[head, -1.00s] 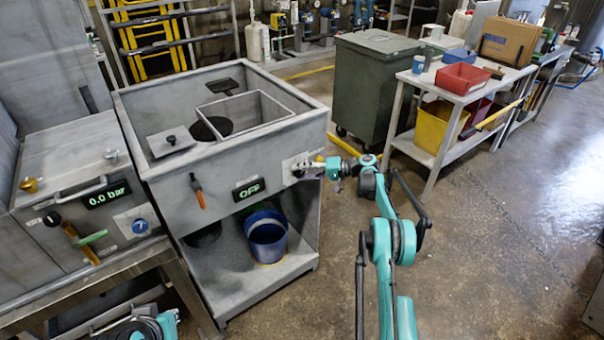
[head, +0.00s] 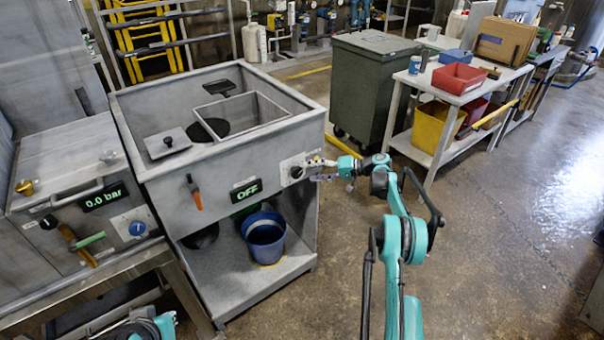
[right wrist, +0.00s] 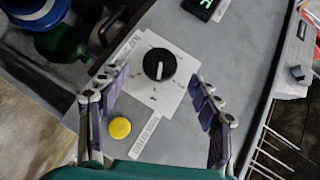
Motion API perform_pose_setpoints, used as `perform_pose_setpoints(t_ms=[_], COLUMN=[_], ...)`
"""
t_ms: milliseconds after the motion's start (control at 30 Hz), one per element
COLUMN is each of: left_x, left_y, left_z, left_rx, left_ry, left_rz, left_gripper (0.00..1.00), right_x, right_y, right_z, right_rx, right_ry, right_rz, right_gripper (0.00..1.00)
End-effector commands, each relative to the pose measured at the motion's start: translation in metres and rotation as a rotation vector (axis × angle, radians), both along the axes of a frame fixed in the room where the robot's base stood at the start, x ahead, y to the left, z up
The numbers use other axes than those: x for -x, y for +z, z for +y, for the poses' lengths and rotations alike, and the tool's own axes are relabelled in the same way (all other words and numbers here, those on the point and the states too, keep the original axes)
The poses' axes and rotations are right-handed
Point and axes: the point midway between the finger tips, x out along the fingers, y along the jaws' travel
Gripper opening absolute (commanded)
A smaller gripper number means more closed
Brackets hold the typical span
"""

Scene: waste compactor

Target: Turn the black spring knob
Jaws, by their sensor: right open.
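The black knob (head: 296,172) sits on a white plate on the right part of the grey sink unit's front panel. In the right wrist view the round knob (right wrist: 160,62) has a white pointer mark, on a white label plate with printed text. My right gripper (head: 318,170) is open in front of and to the right of the knob, apart from it. In the right wrist view its two fingers (right wrist: 160,78) are spread, with the knob between and beyond their tips and nothing held. Part of my left arm shows at the bottom left; its gripper does not show.
A yellow button (right wrist: 120,127) is beside the knob plate. The display (head: 246,190) reads OFF. An orange-handled lever (head: 195,192) hangs on the same panel. A blue bucket (head: 264,236) stands on the lower shelf. A green bin (head: 372,88) stands behind my right arm.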

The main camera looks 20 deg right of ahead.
Motion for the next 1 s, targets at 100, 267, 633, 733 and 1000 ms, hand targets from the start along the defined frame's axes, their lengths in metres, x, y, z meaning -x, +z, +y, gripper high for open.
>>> perform_pose_setpoints(t_ms=[100,267,633,733,1000], left_x=[0.0,0.0,0.0,0.0,0.0], left_y=[0.0,0.0,0.0,0.0,0.0], left_z=[0.0,0.0,0.0,0.0,0.0], left_rx=[0.0,0.0,0.0,0.0,0.0], left_ry=[0.0,0.0,0.0,0.0,0.0], left_rz=[0.0,0.0,0.0,0.0,0.0], left_gripper=[0.0,0.0,0.0,0.0,0.0], right_x=[0.012,0.023,0.03,0.03,0.029], right_y=[0.007,0.014,0.018,0.018,0.024], right_z=[-0.024,-0.046,-0.057,-0.057,-0.052], right_rx=[0.0,0.0,0.001,0.001,0.012], right_ry=[-0.003,-0.001,0.001,0.001,0.001], right_rz=[-0.001,0.0,0.0,0.0,0.008], right_gripper=[0.64,0.64,0.64,0.64,0.64])
